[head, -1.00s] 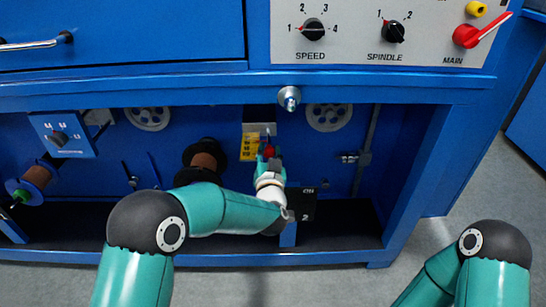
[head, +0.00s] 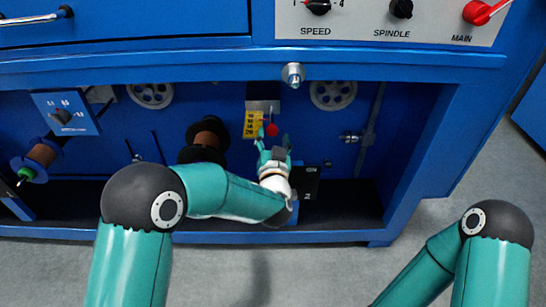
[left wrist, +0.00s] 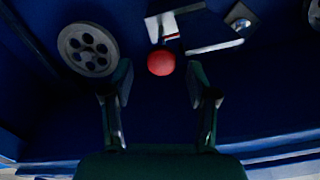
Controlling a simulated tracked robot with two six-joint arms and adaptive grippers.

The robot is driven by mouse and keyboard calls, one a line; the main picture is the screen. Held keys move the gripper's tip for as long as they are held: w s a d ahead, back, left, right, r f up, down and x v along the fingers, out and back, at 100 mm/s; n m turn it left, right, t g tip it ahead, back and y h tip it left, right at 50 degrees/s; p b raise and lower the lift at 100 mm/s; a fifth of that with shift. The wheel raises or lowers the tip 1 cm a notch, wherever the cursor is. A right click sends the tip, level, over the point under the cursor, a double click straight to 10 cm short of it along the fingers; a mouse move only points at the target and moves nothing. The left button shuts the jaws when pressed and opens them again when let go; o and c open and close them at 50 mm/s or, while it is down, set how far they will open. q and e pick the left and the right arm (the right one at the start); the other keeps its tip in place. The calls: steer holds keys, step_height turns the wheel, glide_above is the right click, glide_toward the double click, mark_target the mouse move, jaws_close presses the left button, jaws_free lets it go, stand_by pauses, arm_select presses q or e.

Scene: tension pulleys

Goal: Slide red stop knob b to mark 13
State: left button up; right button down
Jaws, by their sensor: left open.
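The red stop knob (head: 272,130) is a small round ball just right of a yellow marked scale (head: 252,125) on the blue back wall. The scale's numbers are too small to read. My left gripper (head: 273,141) is open and empty just below and in front of the knob. In the left wrist view the red knob (left wrist: 161,62) shows between and slightly beyond the two spread fingertips (left wrist: 159,74), with a gap on each side. I cannot see which mark the knob is at. My right gripper is outside the view; only part of my right arm shows.
A grey pulley wheel (head: 333,94) is right of the knob and another (head: 151,94) is far left. A dark spool (head: 205,138) stands left of the gripper. A black box (head: 308,183) is close at its right. A blue ledge (head: 200,66) overhangs the recess.

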arm_select(q)
steer(key=s, duration=0.8)
steer(key=shift+s+d, duration=0.3)
steer(key=shift+a+f, duration=0.1)
steer(key=w+a+f+n+g+y, duration=0.1)
steer(key=a+f+g+y, duration=0.15)
steer(key=a+f, duration=0.65)
steer(key=s+a+f+g+h, duration=0.1)
steer(key=s+a+f+g, duration=0.2)
steer(key=f, duration=0.5)
steer(key=s+a+f+g+h, duration=0.1)
steer(key=s+a+f+g, duration=0.1)
steer(key=s+a+f, duration=0.35)
steer(key=s+d+f+n+g+h, duration=0.2)
steer(key=s+d+f+g+h, duration=0.25)
steer(key=s, duration=0.55)
steer(key=s+d+f+n+g+h, duration=0.1)
steer(key=s+d+f+g, duration=0.5)
steer(key=s, duration=0.5)
step_height(320, 180, up, 36)
steer(key=a+p, duration=0.1)
steer(key=p, duration=3.6)
steer(key=shift+a+n+t+h+p, duration=0.25)
steer(key=shift+n+t+h+p, duration=0.05)
steer(key=shift+n, duration=0.1)
